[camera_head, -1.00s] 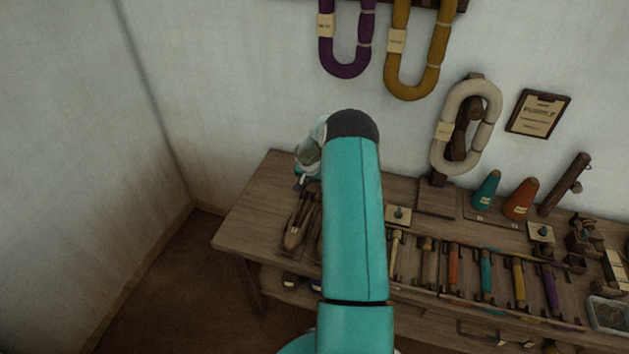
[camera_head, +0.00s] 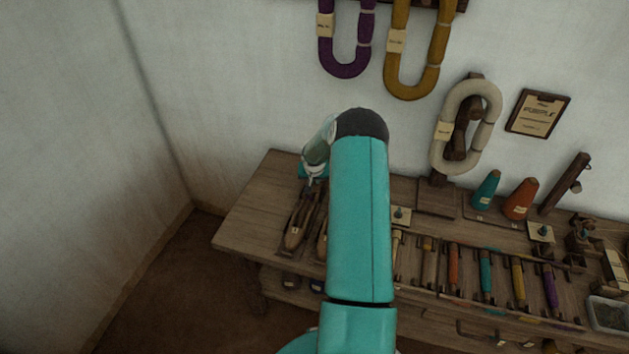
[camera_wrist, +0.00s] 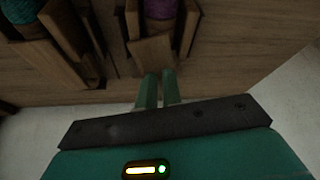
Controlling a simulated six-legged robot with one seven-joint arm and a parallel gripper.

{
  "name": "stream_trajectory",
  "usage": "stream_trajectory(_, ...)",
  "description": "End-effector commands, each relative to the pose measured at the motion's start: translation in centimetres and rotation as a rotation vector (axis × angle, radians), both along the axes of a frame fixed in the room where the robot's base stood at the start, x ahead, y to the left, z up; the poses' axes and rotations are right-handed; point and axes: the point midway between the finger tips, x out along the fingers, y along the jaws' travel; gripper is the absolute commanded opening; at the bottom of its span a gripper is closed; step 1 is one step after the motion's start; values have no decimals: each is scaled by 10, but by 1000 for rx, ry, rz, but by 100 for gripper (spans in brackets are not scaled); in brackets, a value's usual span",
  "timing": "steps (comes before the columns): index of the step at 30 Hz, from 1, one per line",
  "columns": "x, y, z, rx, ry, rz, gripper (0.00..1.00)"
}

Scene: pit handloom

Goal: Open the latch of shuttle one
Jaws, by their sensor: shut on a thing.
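Boat-shaped wooden shuttles lie at the left end of the bench; the leftmost shuttle (camera_head: 297,228) has a pale label, and a second shuttle (camera_head: 322,240) beside it is mostly behind my arm. My gripper (camera_head: 312,183) is just above their far end. In the wrist view my two fingers (camera_wrist: 159,76) are close together, shut at the near edge of a flat wooden latch piece (camera_wrist: 152,50). Purple thread (camera_wrist: 160,9) lies in the wooden body beyond it. The exact contact is too dark to see. Teal thread (camera_wrist: 22,9) sits in a wooden body to the left.
The bench (camera_head: 248,215) has bare wood at its left end. Right of my arm are a row of coloured-handled tools (camera_head: 486,272), a teal cone (camera_head: 486,190) and an orange cone (camera_head: 520,199). Yarn hanks (camera_head: 416,92) hang on the wall behind.

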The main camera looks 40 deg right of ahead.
Motion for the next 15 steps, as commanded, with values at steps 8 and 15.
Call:
stream_trajectory(8, -3, -3, -1, 4, -3, 251, 0)
stream_trajectory(15, -3, -5, -1, 4, -3, 481, 0)
